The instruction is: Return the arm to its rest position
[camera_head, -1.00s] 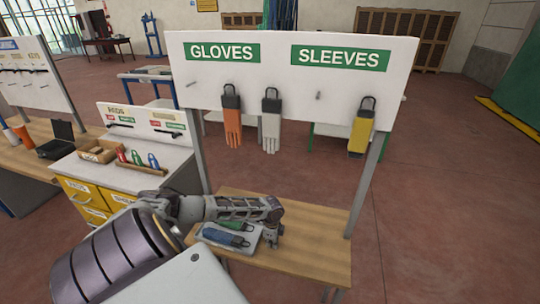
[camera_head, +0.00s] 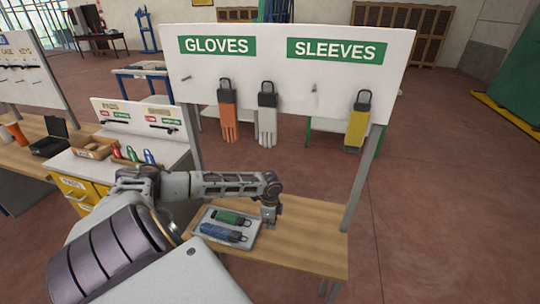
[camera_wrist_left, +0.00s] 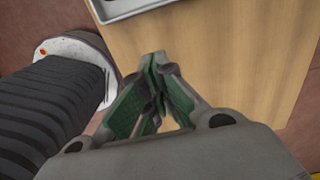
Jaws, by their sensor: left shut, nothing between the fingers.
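My left arm comes in from the left and reaches over the small wooden table. My left gripper (camera_head: 269,217) points down above the table, just right of the grey tray. In the left wrist view the left gripper (camera_wrist_left: 158,62) has its green-padded fingers together with nothing between them, over bare wood. The tray (camera_head: 205,236) holds a green item (camera_head: 232,218) and a blue item (camera_head: 222,232), both with dark clips. My right gripper is not in view.
The wooden table (camera_head: 310,243) stands below a white board (camera_head: 300,88) with an orange glove (camera_head: 228,115), a white glove (camera_head: 267,118) and a yellow sleeve (camera_head: 357,125). A cabinet (camera_head: 75,163) with a wooden bin stands left. Floor on the right is clear.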

